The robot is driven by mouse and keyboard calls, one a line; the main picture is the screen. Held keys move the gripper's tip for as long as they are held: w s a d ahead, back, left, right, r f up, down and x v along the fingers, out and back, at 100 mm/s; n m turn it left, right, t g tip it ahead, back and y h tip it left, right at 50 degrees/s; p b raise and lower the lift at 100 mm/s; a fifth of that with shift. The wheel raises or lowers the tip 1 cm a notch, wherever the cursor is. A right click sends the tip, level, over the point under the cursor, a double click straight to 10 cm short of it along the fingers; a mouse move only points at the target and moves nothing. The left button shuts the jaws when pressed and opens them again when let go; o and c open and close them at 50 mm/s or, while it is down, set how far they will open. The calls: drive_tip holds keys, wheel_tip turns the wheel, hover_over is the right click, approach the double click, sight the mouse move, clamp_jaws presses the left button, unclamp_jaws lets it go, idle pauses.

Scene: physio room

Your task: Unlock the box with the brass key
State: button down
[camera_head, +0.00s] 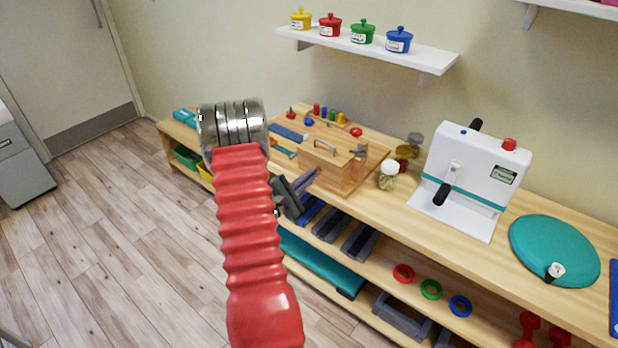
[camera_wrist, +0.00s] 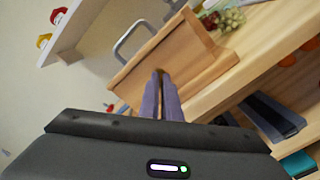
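The wooden box (camera_head: 328,168) with a metal handle on its lid stands on the wooden bench top; it also shows in the wrist view (camera_wrist: 150,72), tilted by the camera angle. My gripper (camera_head: 314,173) is in front of the box, its purple-grey fingers pointing at the front face. In the wrist view my gripper's fingers (camera_wrist: 160,76) lie close together and look shut, with their tips over the box front. A small brownish bit shows at the tips; I cannot tell whether it is the brass key or part of the box. No key is clearly visible elsewhere.
Wooden blocks and coloured pegs (camera_head: 322,112) lie behind the box. A jar (camera_head: 388,176) and a white hand-crank machine (camera_head: 465,175) stand to its right, then a teal disc (camera_head: 553,250). A wall shelf (camera_head: 365,47) with coloured pots hangs above.

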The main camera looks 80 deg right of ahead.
drive_tip(key=m, duration=0.6)
drive_tip(key=shift+f+m, duration=0.1)
drive_tip(key=shift+m, duration=0.3)
drive_tip(key=c, duration=2)
unclamp_jaws()
drive_tip(key=v, duration=1.3)
drive_tip(key=shift+w+a, duration=0.15)
drive_tip(key=shift+a, duration=0.2)
